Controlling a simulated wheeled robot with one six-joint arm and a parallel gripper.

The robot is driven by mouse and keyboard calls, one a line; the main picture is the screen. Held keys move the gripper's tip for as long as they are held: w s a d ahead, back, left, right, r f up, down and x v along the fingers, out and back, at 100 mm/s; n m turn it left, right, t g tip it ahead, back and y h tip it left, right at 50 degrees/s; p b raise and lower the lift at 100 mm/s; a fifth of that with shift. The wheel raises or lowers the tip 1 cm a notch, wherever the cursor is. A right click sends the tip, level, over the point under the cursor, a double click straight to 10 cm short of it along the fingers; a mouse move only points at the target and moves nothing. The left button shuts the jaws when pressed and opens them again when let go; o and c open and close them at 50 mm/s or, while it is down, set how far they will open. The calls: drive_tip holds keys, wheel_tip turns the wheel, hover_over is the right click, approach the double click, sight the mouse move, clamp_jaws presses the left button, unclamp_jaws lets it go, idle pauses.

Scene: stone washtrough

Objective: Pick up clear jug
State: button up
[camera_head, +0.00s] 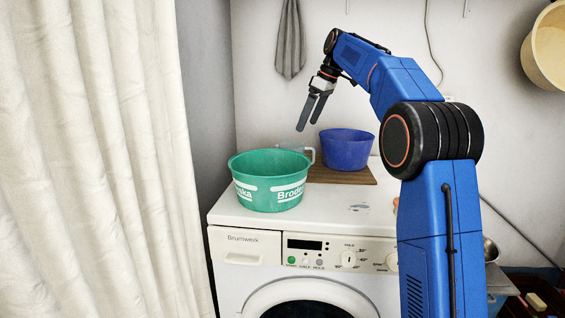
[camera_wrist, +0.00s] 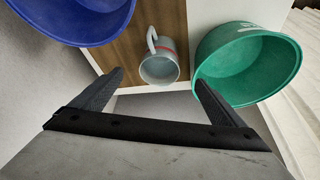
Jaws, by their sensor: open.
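The clear jug (camera_wrist: 159,68) stands between the two basins in the wrist view, its handle pointing up and to the left. A red band runs around it. In the head view only its rim and handle (camera_head: 311,153) show behind the green basin, which hides the rest. My gripper (camera_head: 309,115) is open and empty, pointing down above the jug and the basins. In the wrist view its two fingers (camera_wrist: 158,83) are spread wide, with the jug between and beyond them, apart from both.
A green basin (camera_head: 268,198) stands on the white washing machine (camera_head: 227,217). A blue basin (camera_head: 346,150) stands on a brown board (camera_head: 357,177) to its right. Both stand close to the jug. A pale curtain (camera_head: 105,150) hangs at left; a grey cloth (camera_head: 290,40) hangs on the wall.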

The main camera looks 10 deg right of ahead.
drive_tip(key=x, duration=1.7)
drive_tip(key=shift+w+a+f, duration=0.1)
drive_tip(key=shift+a+f, duration=0.15)
drive_tip(key=shift+a, duration=0.1)
drive_tip(key=shift+c, duration=0.6)
drive_tip(key=c, duration=1.4)
drive_tip(key=shift+r, duration=0.15)
